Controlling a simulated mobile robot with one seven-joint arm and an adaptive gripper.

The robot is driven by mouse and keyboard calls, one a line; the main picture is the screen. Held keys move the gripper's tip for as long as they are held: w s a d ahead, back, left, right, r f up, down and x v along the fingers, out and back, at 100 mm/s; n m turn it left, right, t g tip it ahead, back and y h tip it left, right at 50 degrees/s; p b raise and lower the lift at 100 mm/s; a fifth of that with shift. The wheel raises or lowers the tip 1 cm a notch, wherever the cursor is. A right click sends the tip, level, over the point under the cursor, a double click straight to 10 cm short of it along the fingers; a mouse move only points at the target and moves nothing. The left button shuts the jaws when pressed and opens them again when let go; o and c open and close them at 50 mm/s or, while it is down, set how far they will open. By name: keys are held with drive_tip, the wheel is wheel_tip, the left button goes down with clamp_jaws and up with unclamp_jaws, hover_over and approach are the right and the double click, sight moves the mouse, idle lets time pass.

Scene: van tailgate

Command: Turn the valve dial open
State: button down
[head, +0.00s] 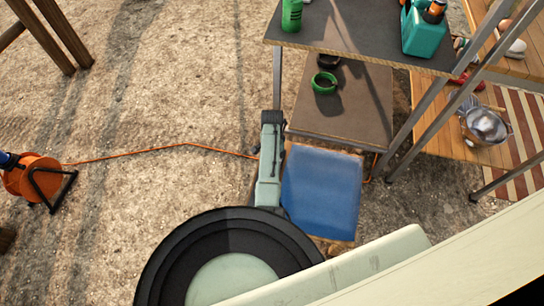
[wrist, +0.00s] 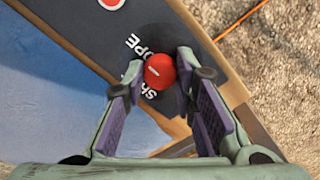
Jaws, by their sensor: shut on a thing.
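The red valve dial (wrist: 159,72) sits on a dark panel (wrist: 85,38) in the wrist view, with a short white line on its face. White lettering beside it reads "OPE" and part of "SHUT"; the rest is covered by my gripper and the dial. My gripper (wrist: 162,69) has one finger on each side of the dial and is shut on it. In the head view, my arm hides the dial, and I cannot make out the fingers.
Another red round part (wrist: 112,3) is cut off at the wrist view's top edge. A blue surface (head: 322,195) lies right of my arm. A shelf (head: 345,110) holds a green ring (head: 324,82). An orange cable reel (head: 35,178) stands left; open gravel lies between.

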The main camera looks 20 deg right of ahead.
drive_tip(key=shift+w+r, duration=0.1)
drive_tip(key=c, duration=1.3)
unclamp_jaws()
wheel_tip(320, 180, up, 12)
